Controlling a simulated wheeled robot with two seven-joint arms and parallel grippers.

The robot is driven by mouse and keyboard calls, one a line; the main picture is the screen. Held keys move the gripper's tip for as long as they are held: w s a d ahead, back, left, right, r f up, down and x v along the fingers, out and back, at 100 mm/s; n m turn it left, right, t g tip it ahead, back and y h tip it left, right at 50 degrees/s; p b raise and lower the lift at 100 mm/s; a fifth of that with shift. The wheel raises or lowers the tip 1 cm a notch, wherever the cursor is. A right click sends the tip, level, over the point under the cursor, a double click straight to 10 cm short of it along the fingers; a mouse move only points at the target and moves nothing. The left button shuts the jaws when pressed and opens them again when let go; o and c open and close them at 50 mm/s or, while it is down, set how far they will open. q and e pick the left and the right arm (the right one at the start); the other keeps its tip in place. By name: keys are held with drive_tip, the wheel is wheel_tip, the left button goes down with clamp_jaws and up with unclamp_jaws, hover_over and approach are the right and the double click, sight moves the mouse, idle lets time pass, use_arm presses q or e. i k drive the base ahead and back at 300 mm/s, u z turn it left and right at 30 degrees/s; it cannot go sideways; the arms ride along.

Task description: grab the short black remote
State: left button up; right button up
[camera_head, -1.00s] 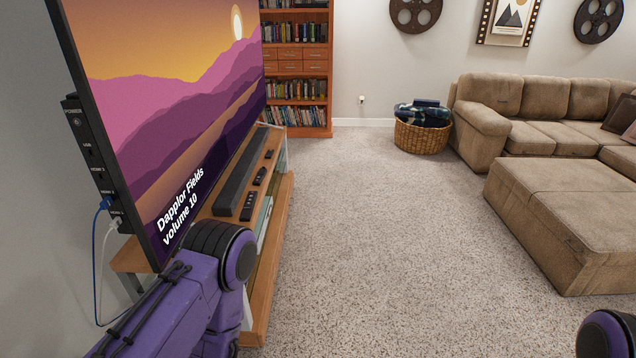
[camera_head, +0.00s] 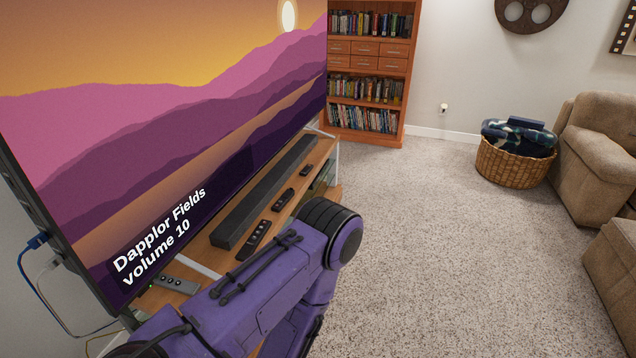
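Several black remotes lie in a row on the wooden TV stand (camera_head: 203,250), in front of the soundbar. The smallest one, a short black remote (camera_head: 304,171), lies farthest back. A mid-sized black remote (camera_head: 284,198) lies nearer, and a longer black remote with light buttons (camera_head: 253,240) lies nearest of the row. My purple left arm covers the front part of the stand. Its gripper is not in view. My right gripper is not in view either.
The large TV (camera_head: 170,130) stands at the left above the black soundbar (camera_head: 265,190). A bookcase (camera_head: 368,90), a wicker basket (camera_head: 513,165) with a blanket and a brown sofa (camera_head: 600,160) stand farther back. Open carpet (camera_head: 450,260) lies right of the stand.

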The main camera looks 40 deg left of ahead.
sight(277, 209)
drive_tip(key=u, duration=0.2)
drive_tip(key=i, duration=2.25)
drive_tip(key=u, duration=1.35)
drive_tip(key=i, duration=1.2)
drive_tip(key=u, duration=1.1)
